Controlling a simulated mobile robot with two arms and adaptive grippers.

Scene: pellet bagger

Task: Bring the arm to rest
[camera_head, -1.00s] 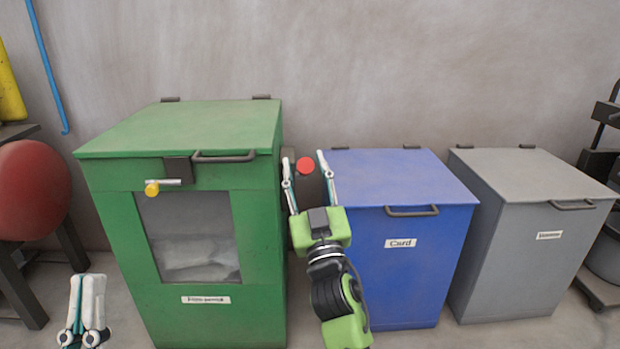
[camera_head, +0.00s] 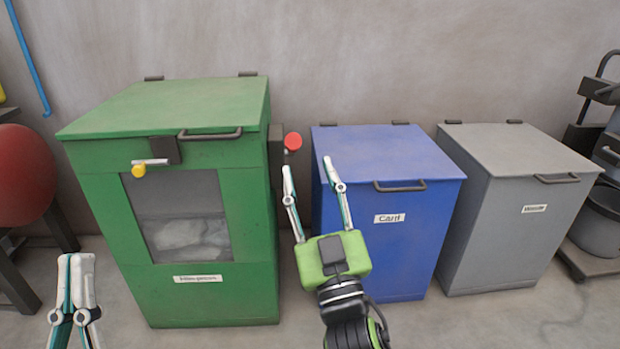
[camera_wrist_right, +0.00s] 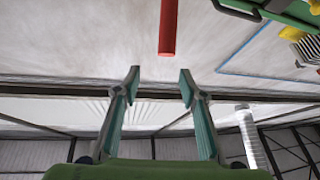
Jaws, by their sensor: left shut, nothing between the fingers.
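My right gripper (camera_head: 313,180) is open and empty in the head view, in front of the gap between the green bin (camera_head: 215,297) and the blue bin (camera_head: 405,240). The right wrist view shows its two fingers (camera_wrist_right: 159,84) apart with nothing between them. My left gripper (camera_head: 75,262) is at the lower left of the head view, its fingers close together, in front and left of the green bin. A red round knob (camera_head: 293,141) is on the green bin's right side, just beyond the right fingertips. It appears as a red cylinder (camera_wrist_right: 168,28) in the wrist view.
A grey bin (camera_head: 500,220) stands right of the blue one, lids shut. A red rounded object (camera_head: 22,175) is at the left, dark equipment (camera_head: 595,150) at the right. Floor in front is clear.

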